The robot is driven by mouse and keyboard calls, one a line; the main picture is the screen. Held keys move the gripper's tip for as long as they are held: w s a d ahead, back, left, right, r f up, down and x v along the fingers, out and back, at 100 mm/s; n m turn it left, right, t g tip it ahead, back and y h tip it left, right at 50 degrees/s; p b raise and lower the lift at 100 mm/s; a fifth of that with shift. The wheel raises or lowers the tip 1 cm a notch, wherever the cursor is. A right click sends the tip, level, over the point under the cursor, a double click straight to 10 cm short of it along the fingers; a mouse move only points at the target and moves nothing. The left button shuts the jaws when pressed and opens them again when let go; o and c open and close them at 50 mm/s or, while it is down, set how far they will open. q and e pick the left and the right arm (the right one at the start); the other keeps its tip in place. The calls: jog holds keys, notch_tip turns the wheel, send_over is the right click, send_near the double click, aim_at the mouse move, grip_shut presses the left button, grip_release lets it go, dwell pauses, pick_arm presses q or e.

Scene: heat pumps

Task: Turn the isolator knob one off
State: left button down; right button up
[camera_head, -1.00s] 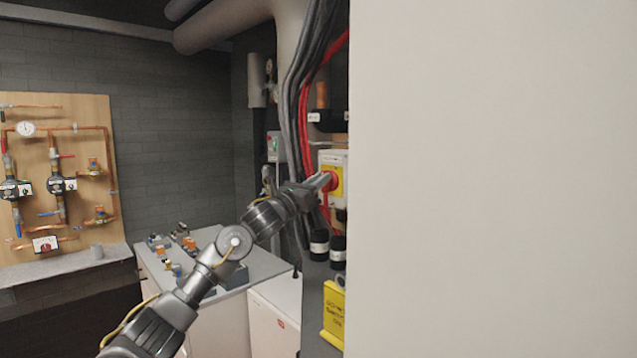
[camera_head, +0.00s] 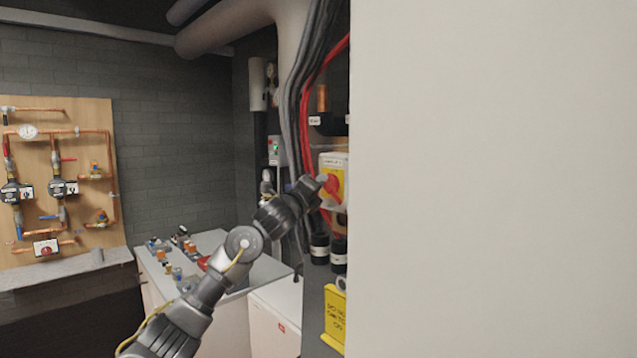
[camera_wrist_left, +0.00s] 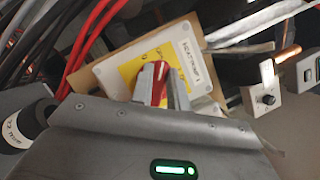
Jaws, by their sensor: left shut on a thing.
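The isolator is a pale box with a yellow plate (camera_head: 327,164) and a red knob (camera_head: 332,186), at the left edge of the large pale panel in the head view. In the left wrist view the isolator box (camera_wrist_left: 112,72) shows tilted, with the red knob (camera_wrist_left: 158,68) between the fingers. My left gripper (camera_head: 322,182) reaches it from the left and is shut on the red knob. The lower part of the knob is hidden by the gripper in the wrist view. My right gripper is not in view.
Red and black cables (camera_head: 308,90) hang just left of the isolator. Black cylinders (camera_head: 319,248) and a yellow sign (camera_head: 335,318) sit below it. A large pale panel (camera_head: 490,180) fills the right side. A table (camera_head: 225,243) with small parts stands at the lower left.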

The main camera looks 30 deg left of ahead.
pick_arm(q)
jog(key=n+g+p, duration=0.1)
jog(key=n+p, duration=0.2)
jog(key=n, duration=0.1)
jog(key=n+g+y+p, duration=0.1)
jog(key=n+p, duration=0.2)
jog(key=n, duration=0.1)
jog(key=shift+f+g+p, duration=0.1)
jog(key=shift+g+p, duration=0.2)
jog(key=shift+p, duration=0.05)
jog(key=shift+a+f, duration=0.1)
jog(key=c, duration=1.4)
grip_release()
jog(key=shift+o, duration=0.2)
